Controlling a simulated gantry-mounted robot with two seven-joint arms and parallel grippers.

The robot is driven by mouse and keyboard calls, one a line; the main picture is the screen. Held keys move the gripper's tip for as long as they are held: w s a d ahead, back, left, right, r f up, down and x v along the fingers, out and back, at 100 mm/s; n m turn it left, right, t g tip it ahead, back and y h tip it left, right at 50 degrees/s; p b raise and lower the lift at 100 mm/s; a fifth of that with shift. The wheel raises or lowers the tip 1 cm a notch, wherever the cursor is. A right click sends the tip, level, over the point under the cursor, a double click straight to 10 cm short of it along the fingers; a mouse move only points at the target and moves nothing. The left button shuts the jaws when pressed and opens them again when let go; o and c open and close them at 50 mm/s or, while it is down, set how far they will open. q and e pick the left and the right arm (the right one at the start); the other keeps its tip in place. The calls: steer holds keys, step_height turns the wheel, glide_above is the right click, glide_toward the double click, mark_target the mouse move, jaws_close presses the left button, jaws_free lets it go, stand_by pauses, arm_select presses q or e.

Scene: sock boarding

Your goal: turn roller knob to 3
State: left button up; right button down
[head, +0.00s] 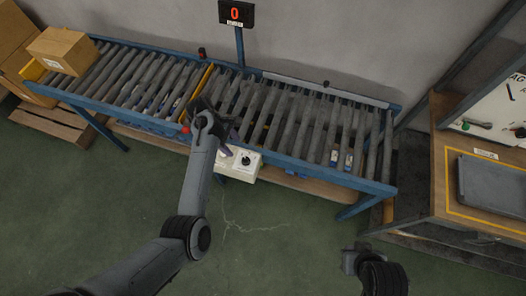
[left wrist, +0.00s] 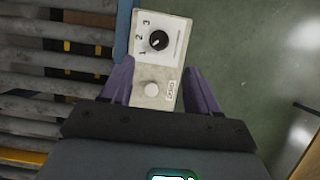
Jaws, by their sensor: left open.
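The black roller knob (left wrist: 158,40) sits on a pale control box (left wrist: 176,62) beside printed numbers 1, 2 and 3. Its small mark seems to point to the lower left, near 1. The box also shows in the head view (head: 250,172), on the conveyor's front rail. My left gripper (left wrist: 159,66), with purple fingers, is open and empty. Its fingers lie either side of the box in the left wrist view, short of the knob. In the head view my left gripper (head: 222,140) is just left of the box. My right gripper (head: 355,258) is low at right, its jaws unclear.
Cardboard boxes (head: 62,48) are at left, a wooden bench (head: 450,205) at right. The green floor in front is clear.

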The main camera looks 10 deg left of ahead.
mark_target(246, 159)
arm_select(q)
steer(key=b+x, duration=0.2)
steer(key=x, duration=0.8)
steer(key=shift+d+f+b, duration=0.2)
steer(key=shift+d+b, duration=0.15)
steer(key=c, duration=1)
